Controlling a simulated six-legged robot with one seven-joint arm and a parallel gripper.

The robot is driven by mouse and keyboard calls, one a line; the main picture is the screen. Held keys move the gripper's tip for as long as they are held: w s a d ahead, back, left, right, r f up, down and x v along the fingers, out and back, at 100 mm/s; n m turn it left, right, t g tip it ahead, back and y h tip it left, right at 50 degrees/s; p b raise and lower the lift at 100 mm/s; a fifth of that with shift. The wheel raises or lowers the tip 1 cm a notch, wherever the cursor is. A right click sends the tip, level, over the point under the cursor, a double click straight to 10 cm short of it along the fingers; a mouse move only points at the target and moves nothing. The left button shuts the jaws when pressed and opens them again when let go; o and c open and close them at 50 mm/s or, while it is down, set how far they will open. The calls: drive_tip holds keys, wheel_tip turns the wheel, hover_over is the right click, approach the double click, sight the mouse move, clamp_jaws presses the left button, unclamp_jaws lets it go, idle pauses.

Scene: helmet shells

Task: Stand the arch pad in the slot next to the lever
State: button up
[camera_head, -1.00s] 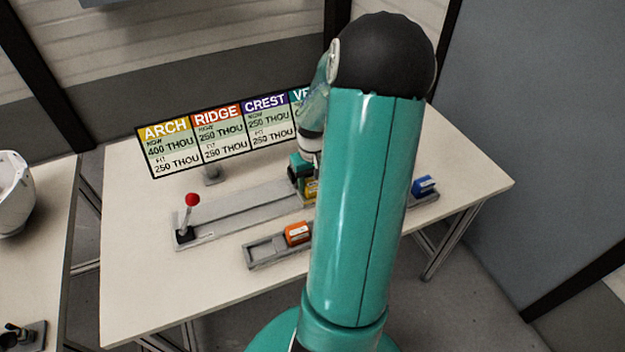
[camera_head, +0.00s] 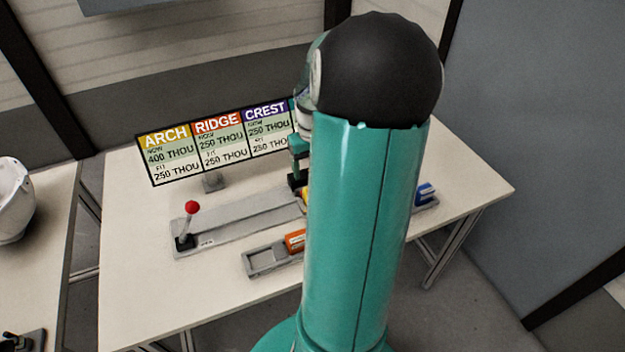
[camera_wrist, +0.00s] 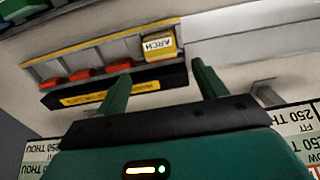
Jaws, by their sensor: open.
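The yellow pad labelled ARCH (camera_wrist: 160,46) sits at one end of a compartmented rack (camera_wrist: 100,55) in the wrist view. Its yellow edge (camera_head: 304,196) shows in the head view, mostly hidden by my arm. My gripper (camera_wrist: 161,70) is open and empty, its two green fingers apart and pointing toward the ARCH pad. In the head view my gripper (camera_head: 298,181) is partly hidden at the right end of the long grey fixture (camera_head: 240,213). The lever (camera_head: 188,226), with a red knob, stands upright at that fixture's left end. I cannot make out the slot beside it clearly.
A grey tray (camera_head: 265,262) with an orange block (camera_head: 295,241) lies in front of the fixture. A blue block (camera_head: 425,193) is right of my arm. A sign board (camera_head: 215,143) stands behind. The left of the table is clear.

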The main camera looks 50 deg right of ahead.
drive_tip(key=w+a+r+n+t+h, duration=0.1)
drive_tip(key=w+a+r+n, duration=0.1)
drive_tip(key=a+r, duration=0.55)
drive_tip(key=w+a+r+n+t+h, duration=0.15)
drive_tip(key=a+r, duration=0.35)
drive_tip(key=a, duration=0.6)
drive_tip(key=s+a+r+n+t+y, duration=0.1)
drive_tip(key=s+a, duration=0.2)
drive_tip(key=a, duration=0.5)
drive_tip(key=s+a+r+n+t+y, duration=0.1)
drive_tip(key=s+a+r+t, duration=0.1)
drive_tip(key=a, duration=0.7)
drive_tip(key=shift+s+a+r+n, duration=0.25)
drive_tip(key=shift+s+n, duration=0.1)
drive_tip(key=shift+s, duration=0.25)
drive_tip(key=shift+y, duration=0.25)
